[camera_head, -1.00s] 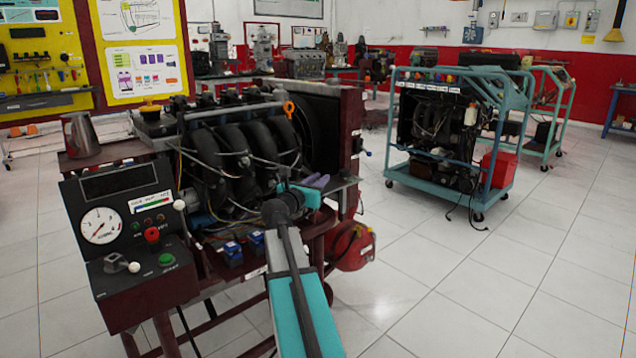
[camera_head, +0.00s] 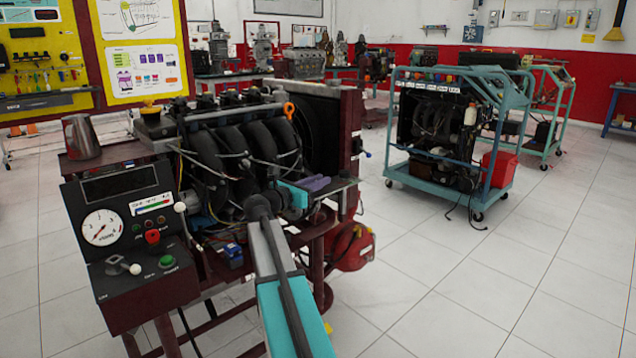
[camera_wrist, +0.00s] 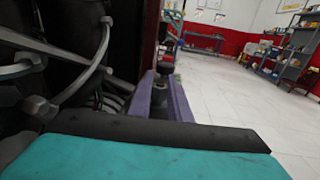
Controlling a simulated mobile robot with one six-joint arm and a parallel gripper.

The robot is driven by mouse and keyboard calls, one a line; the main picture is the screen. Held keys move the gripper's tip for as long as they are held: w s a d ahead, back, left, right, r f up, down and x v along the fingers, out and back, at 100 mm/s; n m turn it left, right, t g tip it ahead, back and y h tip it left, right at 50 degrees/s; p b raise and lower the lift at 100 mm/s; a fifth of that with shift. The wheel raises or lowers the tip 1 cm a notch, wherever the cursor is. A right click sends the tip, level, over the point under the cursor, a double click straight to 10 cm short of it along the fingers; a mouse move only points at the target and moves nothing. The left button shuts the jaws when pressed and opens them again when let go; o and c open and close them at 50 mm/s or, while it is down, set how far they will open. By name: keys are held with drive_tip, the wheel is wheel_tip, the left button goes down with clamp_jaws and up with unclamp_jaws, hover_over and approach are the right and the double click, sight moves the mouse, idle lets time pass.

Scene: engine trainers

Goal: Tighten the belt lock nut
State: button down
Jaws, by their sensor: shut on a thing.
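My gripper (camera_head: 314,184) has purple fingers and is at the right front of the engine trainer (camera_head: 232,150), beside its dark red frame. In the wrist view, the two purple fingers of my gripper (camera_wrist: 169,88) are shut on a small dark part with a round, knob-like head (camera_wrist: 167,69). It appears to be the belt lock nut. Its lower part is hidden between the fingers. In the head view the nut cannot be made out. The belt itself cannot be made out in either view.
A control box with a gauge (camera_head: 103,228) is at the trainer's left front, and a metal jug (camera_head: 81,137) stands behind it. Hoses (camera_wrist: 92,62) and wires run close left of my gripper. A red tank (camera_head: 350,247) is below. Floor to the right is clear up to a blue trolley (camera_head: 448,183).

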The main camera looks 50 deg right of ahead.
drive_tip(key=c, duration=1.6)
unclamp_jaws()
drive_tip(key=shift+c, duration=0.2)
drive_tip(key=shift+a, duration=0.15)
drive_tip(key=a+p, duration=0.4)
drive_tip(key=a, duration=0.9)
drive_tip(key=shift+s+a, duration=0.3)
